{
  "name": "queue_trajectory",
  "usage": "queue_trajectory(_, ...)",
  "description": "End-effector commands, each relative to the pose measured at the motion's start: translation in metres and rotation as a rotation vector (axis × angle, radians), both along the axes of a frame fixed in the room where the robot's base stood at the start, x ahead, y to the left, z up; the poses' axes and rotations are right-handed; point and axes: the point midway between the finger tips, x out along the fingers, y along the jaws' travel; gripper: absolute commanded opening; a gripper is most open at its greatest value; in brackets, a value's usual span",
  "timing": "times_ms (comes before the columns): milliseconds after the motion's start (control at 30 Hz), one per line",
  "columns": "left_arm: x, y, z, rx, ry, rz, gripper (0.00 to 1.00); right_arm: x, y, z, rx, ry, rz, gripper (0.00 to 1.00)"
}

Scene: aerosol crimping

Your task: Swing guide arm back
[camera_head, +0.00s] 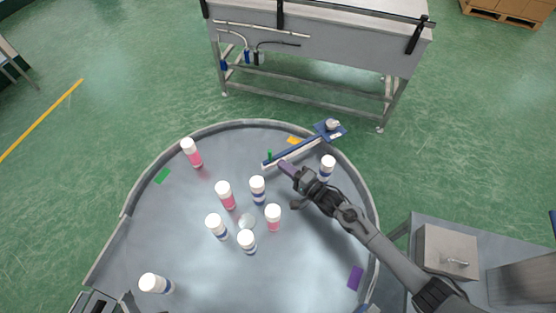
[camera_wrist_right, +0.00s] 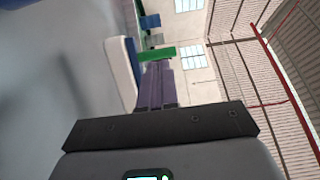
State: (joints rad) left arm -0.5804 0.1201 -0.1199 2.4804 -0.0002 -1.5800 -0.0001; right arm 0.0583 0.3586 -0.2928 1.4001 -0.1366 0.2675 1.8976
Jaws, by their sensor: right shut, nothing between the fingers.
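The guide arm (camera_head: 292,151) is a blue and white bar on the far right part of the round grey table, running from a blue pivot block (camera_head: 330,129) at the rim down-left over the table. A green handle (camera_head: 269,156) stands near its free end; it also shows in the right wrist view (camera_wrist_right: 158,53). My right gripper (camera_head: 285,168) is shut and empty, its purple fingers (camera_wrist_right: 155,86) close beside the bar and handle. I cannot tell whether they touch. My left gripper is not in view.
Several white-capped cans stand on the table, one (camera_head: 327,167) close to the right gripper and a group (camera_head: 228,197) left of it. A clear disc (camera_head: 247,221) lies among them. Green (camera_head: 162,176) and purple (camera_head: 355,278) patches mark the table. A steel bench (camera_head: 320,45) stands beyond.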

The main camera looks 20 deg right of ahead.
Motion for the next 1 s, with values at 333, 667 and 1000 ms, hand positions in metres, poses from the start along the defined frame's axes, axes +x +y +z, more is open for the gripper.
queue_trajectory(333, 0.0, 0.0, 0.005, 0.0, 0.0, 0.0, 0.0, 0.029, 0.013, 0.0, 0.0, 0.001, 0.0, 0.0)
queue_trajectory(667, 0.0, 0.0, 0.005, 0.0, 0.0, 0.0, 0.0, 0.03, 0.014, 0.0, 0.0, 0.0, 0.001, 0.0)
queue_trajectory(1000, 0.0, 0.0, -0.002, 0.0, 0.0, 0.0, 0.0, 0.039, 0.014, -0.002, 0.001, 0.0, -0.005, 0.0)
